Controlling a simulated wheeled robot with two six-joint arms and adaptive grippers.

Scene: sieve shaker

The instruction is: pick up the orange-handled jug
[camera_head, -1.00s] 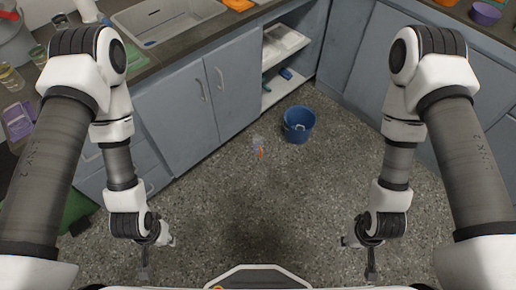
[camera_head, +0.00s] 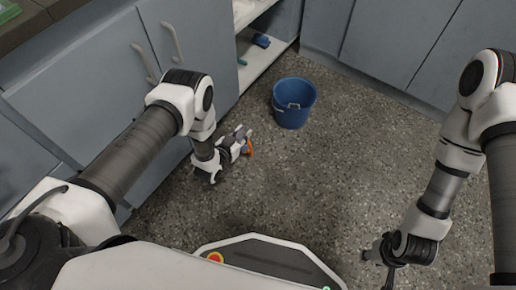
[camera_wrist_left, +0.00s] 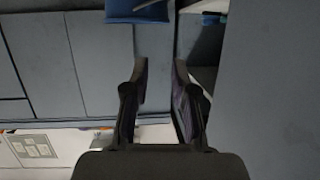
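The orange handle of the jug (camera_head: 250,149) shows in the head view on the floor, just beside my left gripper (camera_head: 243,138). The rest of the jug is mostly hidden by the gripper, and I cannot tell whether they touch. In the left wrist view the two fingers (camera_wrist_left: 160,90) stand apart with nothing seen between them, so it is open; the jug does not show there. My right gripper (camera_head: 387,280) hangs low at the right, away from the jug; its finger opening is too small to tell.
A blue bucket (camera_head: 293,103) stands on the floor just beyond the jug; its edge shows in the left wrist view (camera_wrist_left: 137,11). Grey cabinets (camera_head: 90,75) and an open shelf (camera_head: 262,62) line the left and back. The floor to the right is clear.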

